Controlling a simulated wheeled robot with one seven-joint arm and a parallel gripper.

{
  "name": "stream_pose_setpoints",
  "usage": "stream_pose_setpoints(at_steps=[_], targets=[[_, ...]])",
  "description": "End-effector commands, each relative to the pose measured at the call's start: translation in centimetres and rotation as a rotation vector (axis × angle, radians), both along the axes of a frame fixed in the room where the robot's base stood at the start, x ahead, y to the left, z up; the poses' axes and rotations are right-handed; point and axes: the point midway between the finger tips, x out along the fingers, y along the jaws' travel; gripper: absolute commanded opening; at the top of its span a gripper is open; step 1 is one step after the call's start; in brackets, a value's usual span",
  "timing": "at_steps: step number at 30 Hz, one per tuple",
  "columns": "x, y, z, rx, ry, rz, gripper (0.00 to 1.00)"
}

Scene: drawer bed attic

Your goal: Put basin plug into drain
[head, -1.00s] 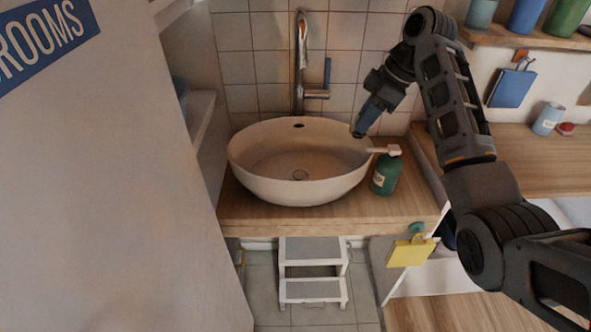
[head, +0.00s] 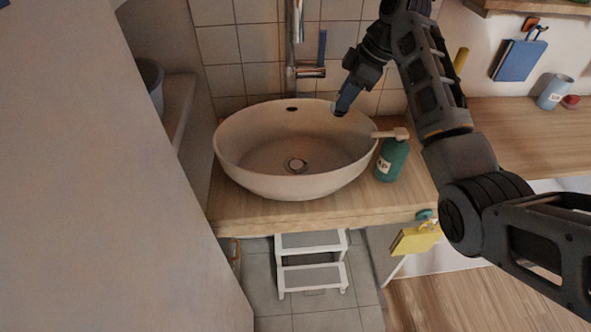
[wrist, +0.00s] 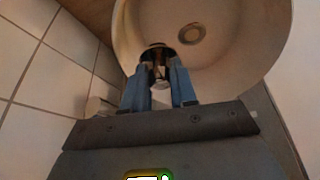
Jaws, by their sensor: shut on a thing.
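The round white basin (head: 240,178) stands on the wooden counter, with its drain (head: 296,166) in the middle of the bowl. The drain also shows in the wrist view (wrist: 192,34) as a ring with no plug in it. My gripper (head: 341,110) is over the basin's back right part, behind and to the right of the drain. In the wrist view its blue fingers (wrist: 160,72) are shut on the basin plug (wrist: 158,50), a small dark-rimmed piece partly hidden between them. The plug is apart from the drain.
A chrome tap (head: 291,70) rises behind the basin. A green soap bottle (head: 391,160) stands close to the basin's right rim, its nozzle pointing at it. A white step stool (head: 312,262) is below the counter. A pale wall panel (head: 90,180) fills the left.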

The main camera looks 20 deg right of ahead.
Motion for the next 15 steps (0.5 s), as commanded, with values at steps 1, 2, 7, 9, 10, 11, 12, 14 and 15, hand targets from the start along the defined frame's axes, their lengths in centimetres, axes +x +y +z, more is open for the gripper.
stream_pose_setpoints(at_steps=[1, 2, 7, 9, 10, 11, 12, 14, 15], targets=[[0.0, 0.0, -0.9, 0.0, 0.0, 0.0, 0.0], [0.0, 0.0, -1.5, 0.0, 0.001, 0.0, 0.0], [0.0, 0.3, -2.6, 0.0, 0.0, 0.001, 0.0], [-0.1, 1.1, -3.1, 0.0, 0.002, 0.002, 0.0], [-0.1, 1.5, -3.3, 0.0, 0.002, 0.003, 0.0], [-0.2, 2.1, -3.6, 0.0, 0.002, 0.003, 0.0], [-0.2, 3.0, -4.0, 0.001, 0.002, 0.004, 0.0], [-0.3, 4.2, -4.8, 0.0, 0.002, 0.005, 0.0], [-0.4, 5.1, -5.3, 0.001, 0.002, 0.004, 0.0]])
